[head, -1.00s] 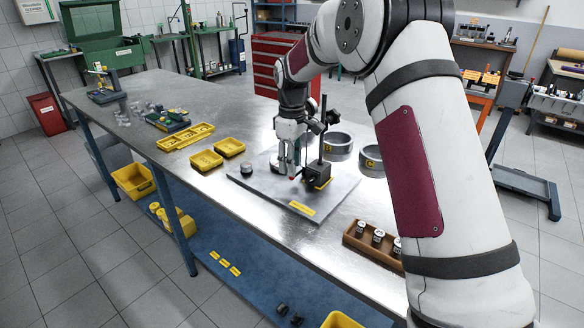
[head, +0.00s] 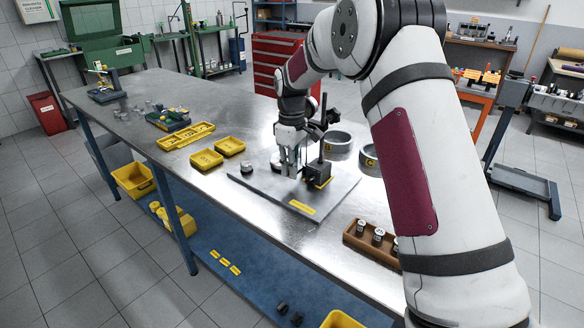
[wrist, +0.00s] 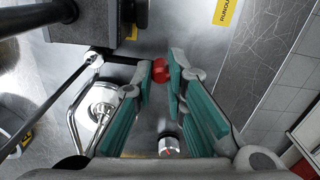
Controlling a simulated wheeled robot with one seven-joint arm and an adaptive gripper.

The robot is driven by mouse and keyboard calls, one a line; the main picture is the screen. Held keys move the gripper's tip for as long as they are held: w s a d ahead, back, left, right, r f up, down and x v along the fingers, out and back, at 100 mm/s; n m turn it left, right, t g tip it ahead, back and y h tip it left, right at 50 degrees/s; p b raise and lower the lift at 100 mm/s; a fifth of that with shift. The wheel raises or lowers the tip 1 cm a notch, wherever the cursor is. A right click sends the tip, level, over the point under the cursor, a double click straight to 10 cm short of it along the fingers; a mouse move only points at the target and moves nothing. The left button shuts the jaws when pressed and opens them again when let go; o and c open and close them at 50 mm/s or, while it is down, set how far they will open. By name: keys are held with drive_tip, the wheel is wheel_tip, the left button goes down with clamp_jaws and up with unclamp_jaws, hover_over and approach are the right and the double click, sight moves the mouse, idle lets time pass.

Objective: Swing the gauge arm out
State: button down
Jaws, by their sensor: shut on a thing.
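The gauge stand has a dark block base (head: 317,174) and a thin upright black post (head: 322,135) on a grey plate (head: 335,190). In the wrist view the block (wrist: 90,20) is at the top left, and a dark arm (wrist: 118,72) reaches from near it toward my fingers. My gripper (wrist: 165,72) is shut on a red knob (wrist: 160,70), held between the teal finger pads near their tips. In the head view my gripper (head: 288,172) is low over the plate, just left of the post. The knob cannot be made out there.
A small round part (head: 247,168) sits on the plate's left corner. Yellow bins (head: 206,159) are to the left. Metal rings (head: 338,146) stand behind the post. A wooden tray of small parts (head: 372,240) is at the right front.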

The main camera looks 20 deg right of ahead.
drive_tip(key=shift+w+a+m+b, duration=0.2)
drive_tip(key=shift+w+m+b, duration=0.1)
drive_tip(key=shift+m, duration=0.3)
drive_tip(key=c, duration=1.6)
unclamp_jaws()
wheel_tip(320, 180, up, 12)
drive_tip(key=shift+s, duration=0.1)
